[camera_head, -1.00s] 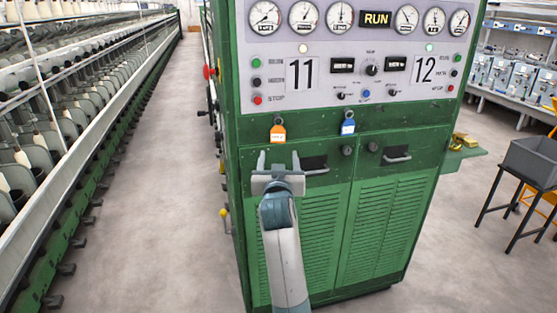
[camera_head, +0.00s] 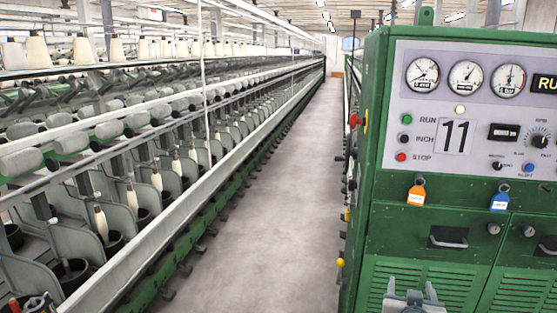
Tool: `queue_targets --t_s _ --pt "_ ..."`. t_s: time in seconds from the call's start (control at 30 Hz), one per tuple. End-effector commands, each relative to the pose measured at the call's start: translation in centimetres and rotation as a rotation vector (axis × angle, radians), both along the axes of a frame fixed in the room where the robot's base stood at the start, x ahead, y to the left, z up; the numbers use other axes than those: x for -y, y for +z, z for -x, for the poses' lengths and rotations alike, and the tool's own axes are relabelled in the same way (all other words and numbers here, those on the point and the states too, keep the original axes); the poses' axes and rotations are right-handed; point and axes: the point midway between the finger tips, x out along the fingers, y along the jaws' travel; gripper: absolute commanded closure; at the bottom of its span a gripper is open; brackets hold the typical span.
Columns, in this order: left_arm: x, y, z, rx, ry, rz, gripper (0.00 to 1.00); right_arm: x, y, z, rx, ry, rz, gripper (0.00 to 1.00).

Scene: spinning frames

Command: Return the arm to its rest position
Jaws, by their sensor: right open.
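My right gripper (camera_head: 411,290) shows at the bottom edge of the head view, its two fingers pointing up and spread apart with nothing between them. It is in front of the lower louvred door of the green control cabinet (camera_head: 450,228). The rest of the right arm is below the picture.
The cabinet has gauges, a panel marked 11, an orange tag (camera_head: 416,195) and a blue tag (camera_head: 500,201). A long spinning frame (camera_head: 150,165) with bobbins fills the left side. A clear concrete aisle (camera_head: 262,200) runs between them.

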Motion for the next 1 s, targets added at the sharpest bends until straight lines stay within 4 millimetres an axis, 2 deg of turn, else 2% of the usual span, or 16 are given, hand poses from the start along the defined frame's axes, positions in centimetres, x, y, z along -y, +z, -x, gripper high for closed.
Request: queue_targets --t_s 0.03,0.2,0.27,0.43,0.5,0.6,0.8,1.0 --pt "0.0 0.0 0.1 -0.001 0.000 0.000 0.61 -0.5 -2.6 2.2 -0.063 0.020 -0.003 0.38" --pt "-0.1 0.0 0.1 -0.002 0.000 -0.001 0.61 -2.7 -9.8 9.4 -0.264 0.096 -0.032 0.38" --pt "-0.1 0.0 0.2 -0.002 0.000 -0.001 0.61 -3.5 -12.0 12.3 -0.335 0.126 -0.043 0.38" --pt "-0.1 0.0 0.2 -0.002 0.000 -0.001 0.61 -6.1 -17.3 21.1 -0.544 0.220 -0.076 0.38" --pt "-0.1 0.0 0.2 -0.002 0.000 -0.001 0.61 -7.1 -18.8 24.5 -0.620 0.257 -0.089 0.38" --pt "-0.1 0.0 0.2 -0.002 0.000 -0.001 0.61 -8.2 -20.1 28.2 -0.701 0.300 -0.104 0.38" --pt "-0.1 0.0 0.2 -0.002 0.000 -0.001 0.61 -9.7 -21.5 33.7 -0.819 0.363 -0.126 0.38" --pt "-0.1 0.0 0.2 -0.002 0.000 -0.001 0.61 -10.8 -22.2 38.2 -0.910 0.414 -0.146 0.38"
